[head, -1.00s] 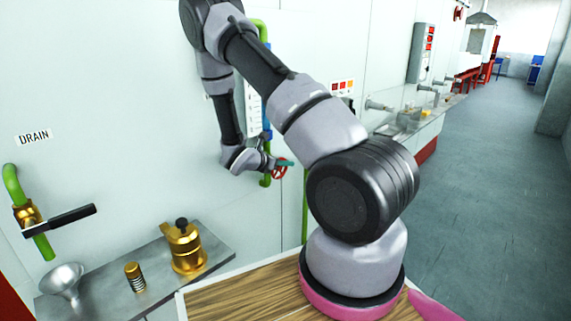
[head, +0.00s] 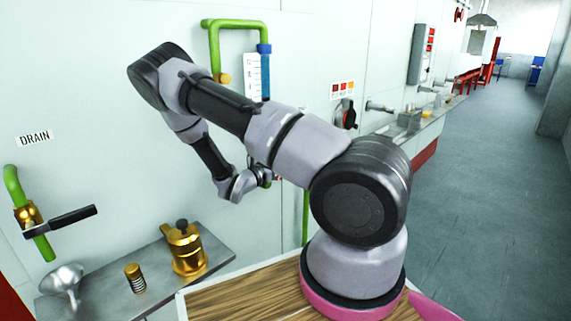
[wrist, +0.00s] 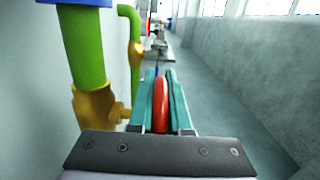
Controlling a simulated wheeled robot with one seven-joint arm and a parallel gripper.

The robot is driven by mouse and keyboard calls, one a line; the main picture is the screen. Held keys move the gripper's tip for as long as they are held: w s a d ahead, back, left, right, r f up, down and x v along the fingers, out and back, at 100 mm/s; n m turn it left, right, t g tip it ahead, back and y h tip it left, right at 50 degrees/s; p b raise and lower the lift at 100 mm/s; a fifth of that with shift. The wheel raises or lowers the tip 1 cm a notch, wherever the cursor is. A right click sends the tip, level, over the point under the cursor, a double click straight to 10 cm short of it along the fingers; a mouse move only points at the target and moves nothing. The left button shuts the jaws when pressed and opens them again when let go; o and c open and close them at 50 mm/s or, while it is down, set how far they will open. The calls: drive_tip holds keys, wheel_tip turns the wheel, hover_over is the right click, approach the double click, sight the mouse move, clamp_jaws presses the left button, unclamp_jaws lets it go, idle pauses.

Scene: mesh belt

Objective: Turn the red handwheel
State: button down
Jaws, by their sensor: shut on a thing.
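The red handwheel (wrist: 161,103) shows edge-on in the wrist view, between the two teal fingers of my gripper (wrist: 160,74). The fingers are shut on its rim. Left of it, a brass valve body (wrist: 94,106) sits on a green pipe (wrist: 83,48). In the head view my gripper is mostly hidden behind my own arm near the wall. Only a small red bit of the handwheel (head: 280,178) shows there. How far the wheel is turned cannot be seen.
A green pipe loop (head: 236,24) with a blue fitting and a white gauge plate (head: 252,78) rises above. A grey shelf (head: 110,288) holds a brass pot (head: 184,250), a spring-like part (head: 135,278) and a funnel (head: 66,279). The floor at right (head: 470,200) is clear.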

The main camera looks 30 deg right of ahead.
drive_tip(key=shift+s+a+r+t+h, duration=0.1)
drive_tip(key=shift+a+r+t+h, duration=0.15)
drive_tip(key=shift+h, duration=0.6)
drive_tip(key=shift+s+a+t+h, duration=0.15)
drive_tip(key=shift+t+h, duration=0.2)
drive_tip(key=shift+h, duration=0.5)
drive_tip(key=shift+w, duration=0.1)
drive_tip(key=c, duration=0.9)
unclamp_jaws()
drive_tip(key=shift+o, duration=0.2)
drive_tip(key=shift+a, duration=0.1)
drive_tip(key=v, duration=0.7)
drive_tip(key=shift+f, duration=0.15)
drive_tip(key=shift+a, duration=0.2)
